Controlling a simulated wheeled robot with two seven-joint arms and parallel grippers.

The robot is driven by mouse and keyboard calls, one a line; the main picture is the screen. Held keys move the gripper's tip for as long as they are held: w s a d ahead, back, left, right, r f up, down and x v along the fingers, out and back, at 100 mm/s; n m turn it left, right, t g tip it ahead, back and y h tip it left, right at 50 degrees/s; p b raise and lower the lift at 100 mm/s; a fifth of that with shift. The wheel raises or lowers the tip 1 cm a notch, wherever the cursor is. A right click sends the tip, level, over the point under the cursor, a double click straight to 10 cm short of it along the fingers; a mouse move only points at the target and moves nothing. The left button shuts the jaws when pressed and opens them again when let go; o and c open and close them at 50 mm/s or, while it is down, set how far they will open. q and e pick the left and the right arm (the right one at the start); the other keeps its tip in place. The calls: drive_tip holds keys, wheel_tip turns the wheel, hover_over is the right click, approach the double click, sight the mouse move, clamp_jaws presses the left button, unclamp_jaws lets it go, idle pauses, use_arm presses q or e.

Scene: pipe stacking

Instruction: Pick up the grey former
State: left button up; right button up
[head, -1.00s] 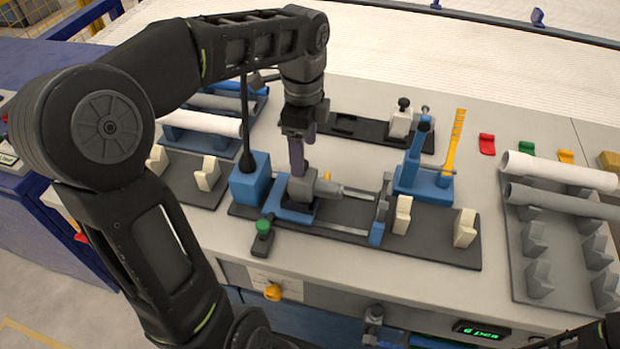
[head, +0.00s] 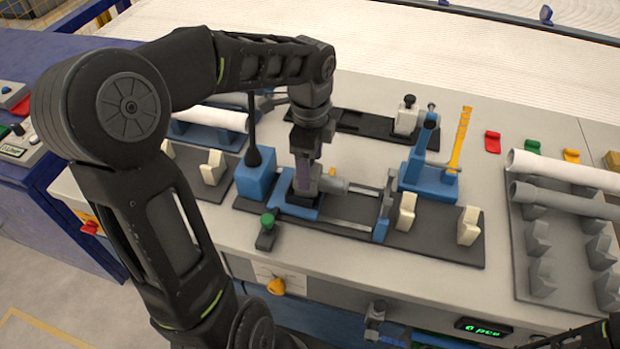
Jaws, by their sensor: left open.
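The grey former (head: 333,186) sits on the blue holder (head: 306,210) on the dark fixture plate at the middle of the bench. It is a small grey block with a round stub pointing right. My left gripper (head: 303,188) points straight down over the block end of the former. Its fingers are open and low at the block, hiding part of it. I cannot tell whether the fingers touch it. Only a dark piece of my right arm shows at the bottom right corner; its gripper is out of view.
A blue block with a black upright lever (head: 254,160) stands close left of the gripper. A blue stand (head: 430,182) with a yellow strip is to the right. Pale pipes (head: 565,172) lie on a grey rack at far right. A green-knobbed handle (head: 267,222) is in front.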

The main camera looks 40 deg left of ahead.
use_arm(q)
wheel_tip(320, 180, down, 2)
drive_tip(key=shift+f, duration=0.15)
drive_tip(key=shift+c, duration=0.4)
clamp_jaws()
idle(0.8)
